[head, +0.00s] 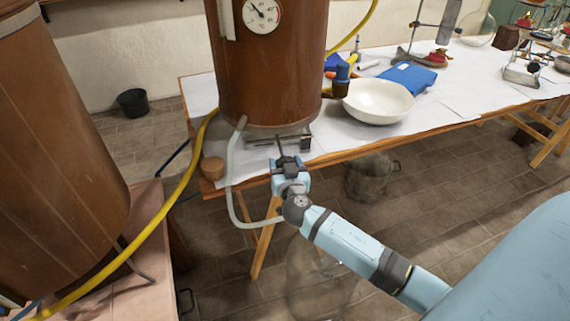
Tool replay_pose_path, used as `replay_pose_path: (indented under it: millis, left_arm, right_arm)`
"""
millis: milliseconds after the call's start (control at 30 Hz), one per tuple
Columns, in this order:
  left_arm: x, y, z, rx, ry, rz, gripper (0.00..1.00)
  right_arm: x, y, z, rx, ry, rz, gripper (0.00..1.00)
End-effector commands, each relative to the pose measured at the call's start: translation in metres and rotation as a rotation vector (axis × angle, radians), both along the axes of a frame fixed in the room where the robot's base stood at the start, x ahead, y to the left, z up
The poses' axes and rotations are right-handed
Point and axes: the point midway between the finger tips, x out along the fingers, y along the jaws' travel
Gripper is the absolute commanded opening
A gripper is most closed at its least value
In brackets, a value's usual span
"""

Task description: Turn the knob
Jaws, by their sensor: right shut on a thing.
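A tall copper-brown vessel (268,70) with a round dial (262,14) stands at the near left end of the long table. Under it sits a low grey metal unit (300,138), at the table's front edge. My right gripper (286,158) reaches up to the front of this unit from below right. It is shut on a small part there, which I take to be the knob. The jaws hide most of that part, so I cannot tell its turn position. My left gripper is not in view.
A clear hose (233,185) hangs close to the left of my right gripper. A glass vessel (318,275) stands below my right arm. Another large copper vessel (55,150) stands left.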

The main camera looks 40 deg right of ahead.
Motion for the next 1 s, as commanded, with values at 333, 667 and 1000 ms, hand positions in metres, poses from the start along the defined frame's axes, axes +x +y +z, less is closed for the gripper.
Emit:
replay_pose_path:
  millis: [333, 667, 1000]
  left_arm:
    - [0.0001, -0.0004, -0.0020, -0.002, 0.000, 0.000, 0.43]
    - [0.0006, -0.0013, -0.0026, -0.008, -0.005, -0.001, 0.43]
    - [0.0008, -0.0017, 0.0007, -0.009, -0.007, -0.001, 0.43]
  right_arm:
    - [-0.0004, 0.0001, -0.0008, -0.070, 0.030, -0.001, 0.39]
    - [-0.0002, 0.0003, -0.0008, -0.307, 0.134, -0.001, 0.39]
    - [0.0001, 0.0005, 0.0005, -0.605, 0.262, -0.001, 0.39]
